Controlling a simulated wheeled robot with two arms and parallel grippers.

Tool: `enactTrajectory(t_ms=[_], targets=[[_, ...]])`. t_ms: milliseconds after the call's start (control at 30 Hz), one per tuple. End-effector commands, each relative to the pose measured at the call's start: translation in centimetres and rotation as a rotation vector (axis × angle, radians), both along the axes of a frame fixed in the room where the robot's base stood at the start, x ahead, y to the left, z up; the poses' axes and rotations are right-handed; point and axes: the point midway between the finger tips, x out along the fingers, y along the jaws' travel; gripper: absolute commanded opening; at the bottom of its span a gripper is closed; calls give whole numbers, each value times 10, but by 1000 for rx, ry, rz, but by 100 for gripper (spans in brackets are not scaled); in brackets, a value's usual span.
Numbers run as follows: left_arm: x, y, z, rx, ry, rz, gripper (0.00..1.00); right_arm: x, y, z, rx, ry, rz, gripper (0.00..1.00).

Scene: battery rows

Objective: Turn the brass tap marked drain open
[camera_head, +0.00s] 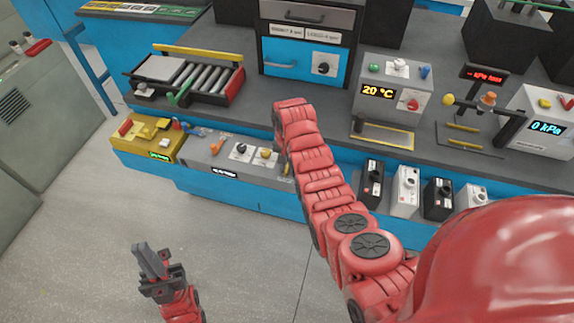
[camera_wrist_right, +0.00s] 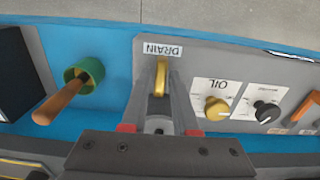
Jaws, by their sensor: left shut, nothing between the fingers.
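The brass tap (camera_wrist_right: 160,78) sits beside an upside-down DRAIN label (camera_wrist_right: 162,50) on a grey panel in the right wrist view. Its handle lies between the two fingers of my right gripper (camera_wrist_right: 161,82), which look shut on it. The handle runs in line with the fingers. In the head view my red right arm reaches down to the right end of the grey unit (camera_head: 225,172), and the arm largely hides the gripper and tap there. My left gripper (camera_head: 150,262) is shut and empty above the floor at the lower left.
A yellow OIL knob (camera_wrist_right: 216,107), a black knob (camera_wrist_right: 266,111) and an orange handle (camera_wrist_right: 306,108) are right of the tap in the wrist view. A wooden handle (camera_wrist_right: 60,100) with a green collar projects on the left. Black and white boxes (camera_head: 404,192) stand right of my arm.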

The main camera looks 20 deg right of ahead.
Motion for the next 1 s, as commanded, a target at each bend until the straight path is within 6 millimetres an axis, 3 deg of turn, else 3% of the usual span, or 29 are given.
enactTrajectory(t_ms=[100,433,567,667,800,833,1000], targets=[[0,0,0,0,0,0,0,0,0,0,-1,-1,-1,48],[0,0,-1,0,0,0,0,1,0,2,0,-2,-1,48],[0,0,-5,0,0,0,0,3,0,13,0,-8,-1,48],[0,0,-10,0,0,0,0,2,0,27,0,-6,-1,48],[0,0,-20,0,0,0,0,3,0,60,0,-12,-2,48],[0,0,-1,0,1,0,0,2,1,76,0,-6,-1,48],[0,0,34,0,0,0,0,1,0,111,-1,-2,-1,48]])
